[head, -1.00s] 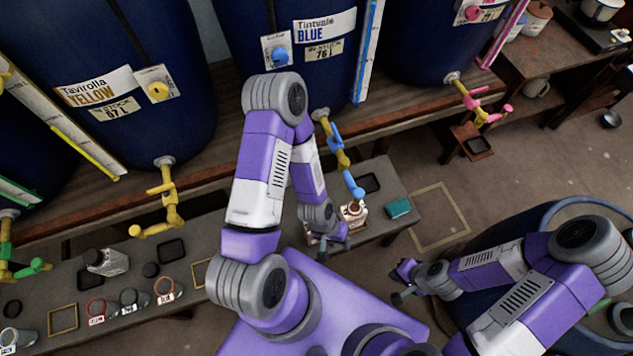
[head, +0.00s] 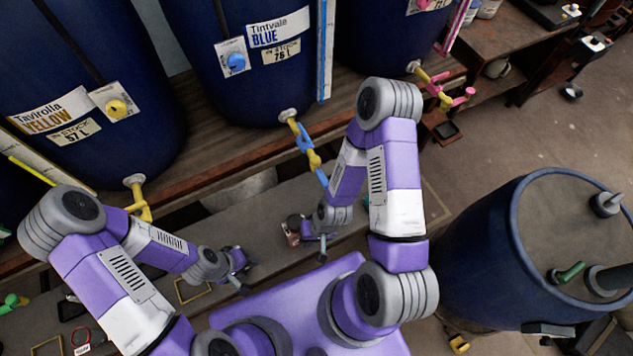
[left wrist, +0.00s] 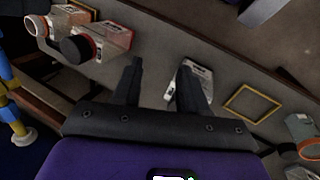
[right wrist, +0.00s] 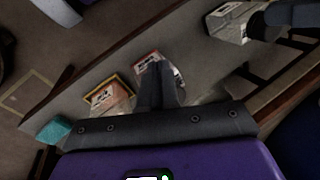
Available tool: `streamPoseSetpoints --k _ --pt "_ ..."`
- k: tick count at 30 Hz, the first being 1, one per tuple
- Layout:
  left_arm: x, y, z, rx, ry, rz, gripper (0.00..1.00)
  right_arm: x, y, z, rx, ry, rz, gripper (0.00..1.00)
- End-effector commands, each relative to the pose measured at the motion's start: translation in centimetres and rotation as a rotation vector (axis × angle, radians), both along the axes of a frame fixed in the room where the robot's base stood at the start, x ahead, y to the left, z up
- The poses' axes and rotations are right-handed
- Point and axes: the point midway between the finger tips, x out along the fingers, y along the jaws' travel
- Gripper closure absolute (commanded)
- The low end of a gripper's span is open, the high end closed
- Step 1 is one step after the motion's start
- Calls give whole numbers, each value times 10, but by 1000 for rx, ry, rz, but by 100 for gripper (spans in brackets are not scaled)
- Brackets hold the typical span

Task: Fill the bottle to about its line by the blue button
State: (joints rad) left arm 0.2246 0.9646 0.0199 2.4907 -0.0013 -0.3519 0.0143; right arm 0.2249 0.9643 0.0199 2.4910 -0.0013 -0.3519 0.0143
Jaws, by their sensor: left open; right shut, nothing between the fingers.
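The blue button (head: 236,62) is on the blue vat (head: 245,25), with the blue-and-yellow tap (head: 306,145) below it. A container (head: 292,231) stands on the bench below the tap, beside my right gripper (head: 318,240). The left wrist view shows two containers there, one with an orange ring (left wrist: 36,26) and one with a black round top (left wrist: 78,48). My right gripper is shut and empty above them. My left gripper (head: 243,272) is open over a pale labelled container (left wrist: 172,94), which the right wrist view shows too (right wrist: 230,22). No fill line is readable.
A teal block (right wrist: 55,130) is on the bench's other side. A large blue tub (head: 480,250) stands at the right. The yellow vat (head: 90,100) is at the left.

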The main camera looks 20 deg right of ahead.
Motion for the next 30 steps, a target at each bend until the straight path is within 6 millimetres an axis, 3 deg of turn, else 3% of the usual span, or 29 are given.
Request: streamPoseSetpoints --k 6,8,14,17,21,27,30 --pt "0 0 0 0 0 0 57 0 0 0 0 0 -1 100" --pt "0 0 0 0 0 0 48 1 0 0 -1 0 1 100" --pt "0 0 2 0 0 0 47 31 -17 24 -39 -26 81 100" --pt "0 0 5 0 -1 0 47 59 -37 57 -92 -43 164 100" --pt "0 0 7 0 0 0 47 91 -71 117 -194 -49 257 100" --pt "0 0 10 0 0 0 47 109 -112 190 -319 -33 304 100" --pt "0 0 10 0 0 0 47 110 -123 209 -351 -23 308 100"
